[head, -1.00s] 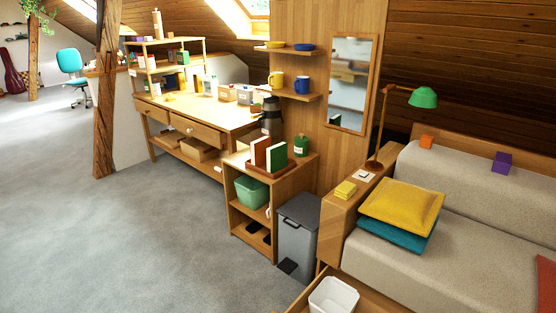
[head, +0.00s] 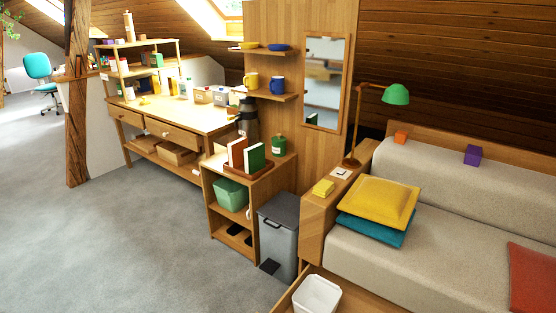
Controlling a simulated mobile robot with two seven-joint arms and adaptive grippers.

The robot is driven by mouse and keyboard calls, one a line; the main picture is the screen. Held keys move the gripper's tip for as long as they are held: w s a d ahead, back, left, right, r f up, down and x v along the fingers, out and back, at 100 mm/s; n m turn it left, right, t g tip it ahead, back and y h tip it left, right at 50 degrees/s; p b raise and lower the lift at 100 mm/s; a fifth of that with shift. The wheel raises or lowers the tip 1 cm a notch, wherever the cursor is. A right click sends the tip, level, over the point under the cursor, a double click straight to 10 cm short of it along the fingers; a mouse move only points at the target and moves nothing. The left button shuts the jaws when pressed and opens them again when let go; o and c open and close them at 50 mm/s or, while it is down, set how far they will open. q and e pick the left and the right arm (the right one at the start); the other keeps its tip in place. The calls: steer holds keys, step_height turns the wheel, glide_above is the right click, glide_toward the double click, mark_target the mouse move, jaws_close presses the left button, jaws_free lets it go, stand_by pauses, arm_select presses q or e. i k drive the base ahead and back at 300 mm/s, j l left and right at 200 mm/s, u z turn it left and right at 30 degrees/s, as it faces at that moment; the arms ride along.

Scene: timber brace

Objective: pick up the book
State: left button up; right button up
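Two books stand upright on a reddish-brown tray (head: 246,172) on top of a small wooden shelf cabinet (head: 216,183). One is a red-brown book (head: 236,152) on the left. The other is a green book (head: 255,157) with pale page edges, just right of it. I cannot tell which of them is the task's book. Neither of my grippers shows in the head view.
A green jar (head: 279,145) stands right of the books and a dark flask (head: 248,121) behind them. A grey pedal bin (head: 279,236) stands beside the cabinet. A sofa (head: 400,262) fills the right. Grey carpet (head: 120,245) is clear at left.

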mark_target(255, 159)
steer(key=i+j+z, duration=0.35)
steer(key=j+z, duration=0.35)
steer(key=i+j+z, duration=0.2)
steer(key=z, duration=0.15)
steer(key=i+j+z, duration=0.1)
steer(key=j+z, duration=0.25)
steer(key=j, duration=0.15)
